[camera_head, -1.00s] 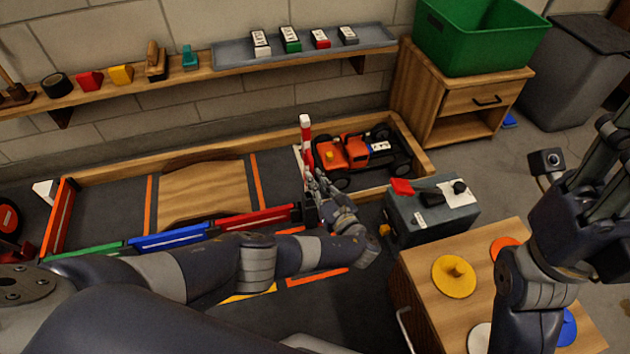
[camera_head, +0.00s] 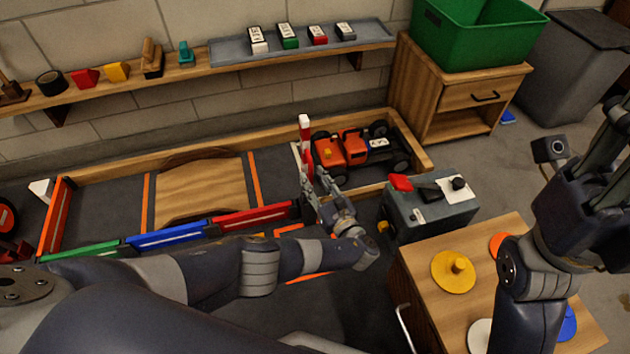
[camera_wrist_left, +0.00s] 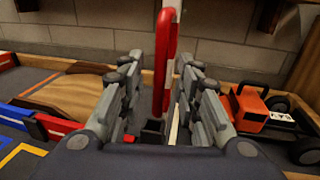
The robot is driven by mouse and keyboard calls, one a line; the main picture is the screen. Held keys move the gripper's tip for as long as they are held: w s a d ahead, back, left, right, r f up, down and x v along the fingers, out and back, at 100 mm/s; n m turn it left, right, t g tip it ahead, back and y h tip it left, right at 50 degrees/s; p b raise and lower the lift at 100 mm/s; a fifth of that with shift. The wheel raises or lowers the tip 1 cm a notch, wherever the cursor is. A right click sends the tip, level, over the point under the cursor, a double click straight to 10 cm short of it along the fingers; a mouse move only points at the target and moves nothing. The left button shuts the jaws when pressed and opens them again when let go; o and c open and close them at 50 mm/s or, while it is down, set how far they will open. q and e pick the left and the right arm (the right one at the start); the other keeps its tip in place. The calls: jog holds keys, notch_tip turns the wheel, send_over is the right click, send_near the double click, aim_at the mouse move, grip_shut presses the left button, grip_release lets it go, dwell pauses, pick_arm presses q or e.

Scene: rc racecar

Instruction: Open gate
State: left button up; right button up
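My left gripper (camera_head: 314,190) is at the gate's near end. In the left wrist view its fingers (camera_wrist_left: 160,95) stand apart on either side of the red bar, with gaps visible. The lower contact area is partly hidden. My right gripper (camera_head: 605,150) is at the right edge, partly cut off, away from the gate.
The wooden track frame (camera_head: 425,150) surrounds the truck, with a wooden ramp (camera_head: 200,192) to the left. Red (camera_head: 252,216), blue (camera_head: 168,235) and green barriers line the near side. A grey box (camera_head: 430,212) and a wooden cabinet (camera_head: 425,275) stand close on the right.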

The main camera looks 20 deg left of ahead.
pick_arm(q)
jog(key=shift+s+d, duration=0.1)
jog(key=v, duration=1.1)
jog(key=shift+s+d, duration=0.25)
jog(key=shift+d, duration=0.05)
